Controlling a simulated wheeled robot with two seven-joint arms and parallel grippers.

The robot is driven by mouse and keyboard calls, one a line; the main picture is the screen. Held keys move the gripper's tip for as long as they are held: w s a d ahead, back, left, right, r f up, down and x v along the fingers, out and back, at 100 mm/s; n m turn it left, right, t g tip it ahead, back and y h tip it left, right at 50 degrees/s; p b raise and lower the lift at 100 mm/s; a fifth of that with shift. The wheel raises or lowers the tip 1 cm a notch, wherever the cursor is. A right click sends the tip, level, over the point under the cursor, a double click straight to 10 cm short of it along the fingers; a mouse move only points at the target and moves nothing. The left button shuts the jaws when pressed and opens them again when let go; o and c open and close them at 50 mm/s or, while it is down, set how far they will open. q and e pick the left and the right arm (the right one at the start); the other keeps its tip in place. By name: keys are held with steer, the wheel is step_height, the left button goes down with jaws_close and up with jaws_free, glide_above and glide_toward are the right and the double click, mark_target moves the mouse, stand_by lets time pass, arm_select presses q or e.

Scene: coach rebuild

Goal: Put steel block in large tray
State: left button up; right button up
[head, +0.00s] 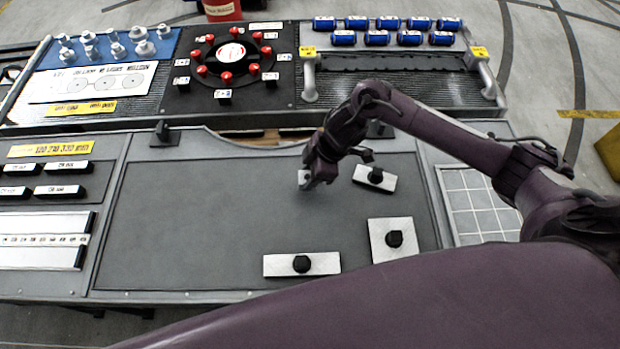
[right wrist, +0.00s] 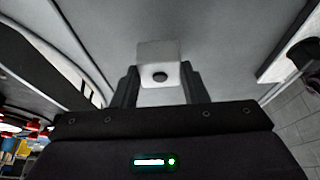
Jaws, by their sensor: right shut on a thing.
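A small light-grey steel block (head: 303,177) is in the jaws of my right gripper (head: 314,179), over the upper middle of the grey work surface (head: 200,220). In the right wrist view the block (right wrist: 158,52) sits between the two dark fingers, with a round dark hole in its face. I cannot tell how high the block is above the surface. No tray is clearly recognisable as the large one. My left gripper is not in view.
Pale plates with black knobs lie on the surface: a small tilted one (head: 384,184) right of the gripper, a squarish one (head: 380,246) and a long one (head: 275,265) nearer. A gridded panel (head: 462,190) is at right. The surface's left half is clear.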

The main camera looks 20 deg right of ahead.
steer(key=shift+f, duration=1.6)
steer(key=shift+f, duration=0.1)
steer(key=o, duration=1.3)
steer(key=shift+s, duration=0.1)
steer(key=b+v, duration=0.1)
steer(key=v, duration=1.1)
steer(key=shift+s, duration=0.1)
